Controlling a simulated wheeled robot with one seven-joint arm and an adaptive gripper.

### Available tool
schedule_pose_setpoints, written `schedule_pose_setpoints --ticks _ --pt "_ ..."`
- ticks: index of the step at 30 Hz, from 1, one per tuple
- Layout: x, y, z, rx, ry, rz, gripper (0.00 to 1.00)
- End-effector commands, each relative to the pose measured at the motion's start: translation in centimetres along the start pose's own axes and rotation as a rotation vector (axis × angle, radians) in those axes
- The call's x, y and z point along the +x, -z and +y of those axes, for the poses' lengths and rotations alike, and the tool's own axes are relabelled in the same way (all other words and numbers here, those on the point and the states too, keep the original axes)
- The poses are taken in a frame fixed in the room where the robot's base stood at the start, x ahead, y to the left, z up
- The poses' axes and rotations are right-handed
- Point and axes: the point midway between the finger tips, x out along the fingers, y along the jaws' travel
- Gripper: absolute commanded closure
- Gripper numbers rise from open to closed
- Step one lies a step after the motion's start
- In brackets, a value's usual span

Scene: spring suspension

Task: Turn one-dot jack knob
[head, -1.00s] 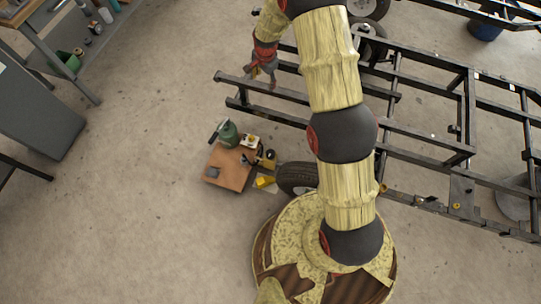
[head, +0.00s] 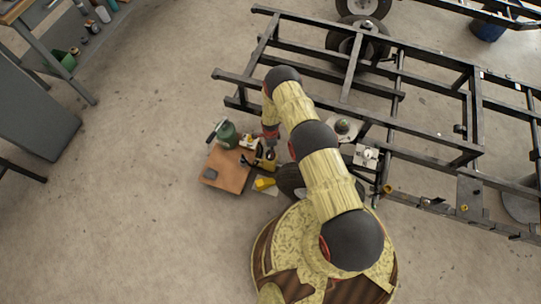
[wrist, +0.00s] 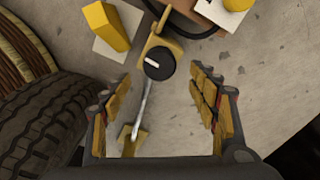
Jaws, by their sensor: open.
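A jack with a yellow bracket (wrist: 165,42), a round black knob (wrist: 159,63) with a white bar mark, and a silver rod (wrist: 143,105) shows in the wrist view. The rod runs down to a yellow foot (wrist: 132,139). I cannot make out how many dots the jack bears. My gripper (wrist: 163,92) is open and empty, with its yellow-padded fingers spread left and right. The knob lies between the finger lines, a little beyond the tips, and looks untouched. In the head view the jack (head: 266,160) is partly covered by my wrist.
A tire (wrist: 45,125) stands close to the left finger. A yellow block (wrist: 107,26) lies on a white card. The black steel frame (head: 420,142) fills the right.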

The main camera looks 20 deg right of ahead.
Motion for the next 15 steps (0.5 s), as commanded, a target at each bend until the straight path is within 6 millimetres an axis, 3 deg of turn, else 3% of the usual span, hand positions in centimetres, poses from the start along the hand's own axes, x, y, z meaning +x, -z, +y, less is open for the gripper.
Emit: schedule_pose_setpoints --ticks 9,15 --pt "4.9 0.0 0.2 0.000 -0.002 0.000 0.40" --pt "7.0 0.0 0.1 0.000 -0.001 0.000 0.40"
